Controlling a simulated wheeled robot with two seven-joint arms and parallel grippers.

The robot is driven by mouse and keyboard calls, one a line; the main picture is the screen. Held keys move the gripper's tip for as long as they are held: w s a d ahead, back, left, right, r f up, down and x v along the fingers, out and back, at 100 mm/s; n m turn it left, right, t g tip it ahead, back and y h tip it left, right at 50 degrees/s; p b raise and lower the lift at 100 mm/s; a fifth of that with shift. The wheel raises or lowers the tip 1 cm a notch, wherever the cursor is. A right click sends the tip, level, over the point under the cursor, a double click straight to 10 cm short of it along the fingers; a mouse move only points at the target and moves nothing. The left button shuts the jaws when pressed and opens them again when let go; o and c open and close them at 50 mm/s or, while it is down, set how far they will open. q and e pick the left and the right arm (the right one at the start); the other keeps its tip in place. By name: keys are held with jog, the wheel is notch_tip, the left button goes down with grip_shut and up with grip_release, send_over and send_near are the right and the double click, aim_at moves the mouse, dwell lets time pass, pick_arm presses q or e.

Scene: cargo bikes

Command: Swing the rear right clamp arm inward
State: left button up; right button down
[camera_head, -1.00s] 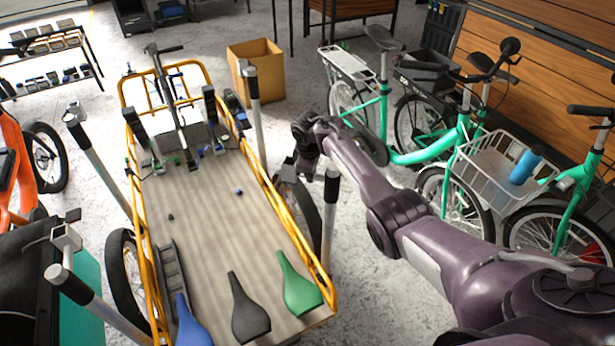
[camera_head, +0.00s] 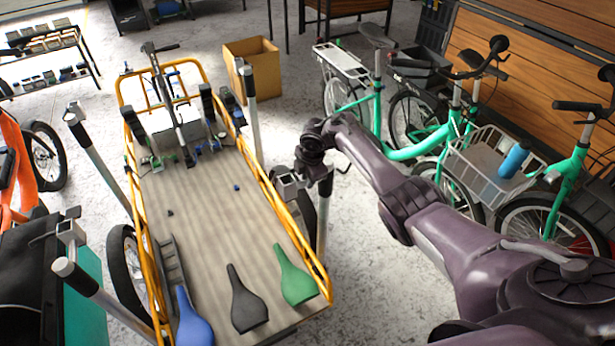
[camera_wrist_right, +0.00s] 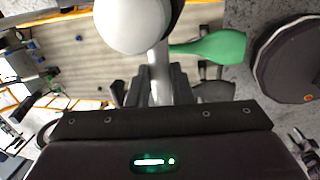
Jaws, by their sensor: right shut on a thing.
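The clamp arm at the near right of the cargo bike bed is a pale grey post (camera_head: 323,225) with a dark upper part; a grey clamp block (camera_head: 287,187) sits beside its top, toward the bed. My right gripper (camera_head: 316,172) is at the top of this post and hides its cap. In the right wrist view, the gripper's dark fingers (camera_wrist_right: 157,88) are shut on a pale bar (camera_wrist_right: 155,62) of the arm, below a round white cap (camera_wrist_right: 132,20). The post stands just outside the yellow bed rail (camera_head: 285,215). My left gripper is not in view.
The wooden bed (camera_head: 205,220) carries blue, black and green saddles (camera_head: 294,278) at its near end. Other clamp posts stand at far right (camera_head: 250,110), far left (camera_head: 100,160) and near left (camera_head: 100,295). Green bicycles (camera_head: 415,150) stand to the right; clear floor lies between.

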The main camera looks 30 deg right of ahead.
jog(key=shift+s+n, duration=0.15)
jog(key=shift+n, duration=0.15)
jog(key=c, duration=1.3)
grip_release()
jog(key=shift+r, duration=0.1)
jog(key=shift+r, duration=0.4)
notch_tip(320, 180, up, 7)
jog(key=s+p, duration=0.1)
jog(key=shift+s+f, duration=0.2)
jog(key=shift+s, duration=0.05)
